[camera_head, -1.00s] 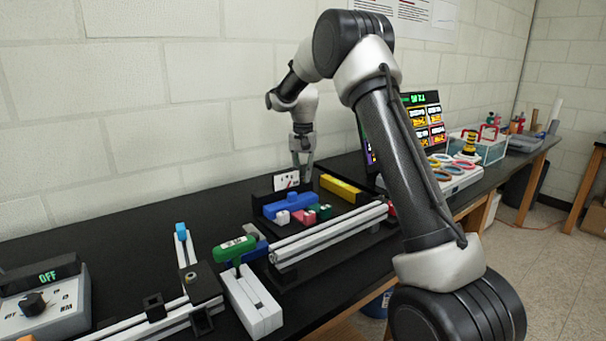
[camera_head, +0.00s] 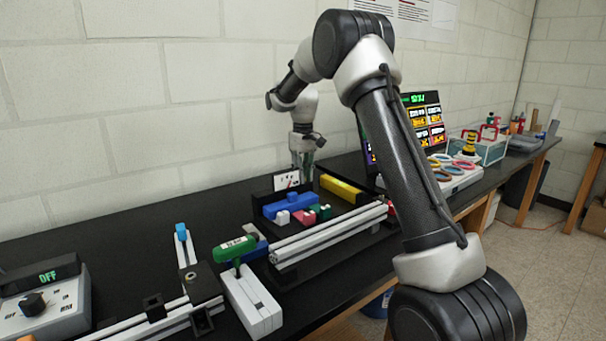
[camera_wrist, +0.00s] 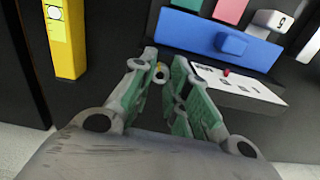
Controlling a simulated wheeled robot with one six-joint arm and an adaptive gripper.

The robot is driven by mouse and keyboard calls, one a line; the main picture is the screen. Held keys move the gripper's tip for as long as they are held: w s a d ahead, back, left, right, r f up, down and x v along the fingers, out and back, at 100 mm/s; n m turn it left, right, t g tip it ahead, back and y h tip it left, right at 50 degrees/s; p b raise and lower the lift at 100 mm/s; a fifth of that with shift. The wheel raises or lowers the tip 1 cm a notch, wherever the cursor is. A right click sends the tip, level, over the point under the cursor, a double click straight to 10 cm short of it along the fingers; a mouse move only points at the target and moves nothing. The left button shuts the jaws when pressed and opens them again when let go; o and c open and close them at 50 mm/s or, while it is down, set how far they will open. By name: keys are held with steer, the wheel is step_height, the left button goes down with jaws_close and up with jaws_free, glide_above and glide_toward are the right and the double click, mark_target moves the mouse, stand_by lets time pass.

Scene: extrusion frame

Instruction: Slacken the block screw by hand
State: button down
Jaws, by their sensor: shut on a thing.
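My gripper (camera_head: 302,168) points down behind the black fixture, beside the white card. In the wrist view my gripper (camera_wrist: 165,72) has its green-padded fingers close together. A small grey piece with a brass-coloured spot (camera_wrist: 160,73) shows between the fingertips. It seems to be the block screw, mostly hidden by the fingers. The white card (camera_head: 286,181) with a red mark stands at the fixture's back; the card (camera_wrist: 238,88) lies just right of the fingers in the wrist view.
A blue block (camera_head: 288,204) and a yellow bar (camera_head: 341,188) sit in the fixture, near my gripper. Aluminium rails (camera_head: 330,236) run along its front.

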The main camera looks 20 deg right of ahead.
stand_by(0.4)
steer(key=c, duration=1.3)
jaws_free()
step_height(320, 180, up, 12)
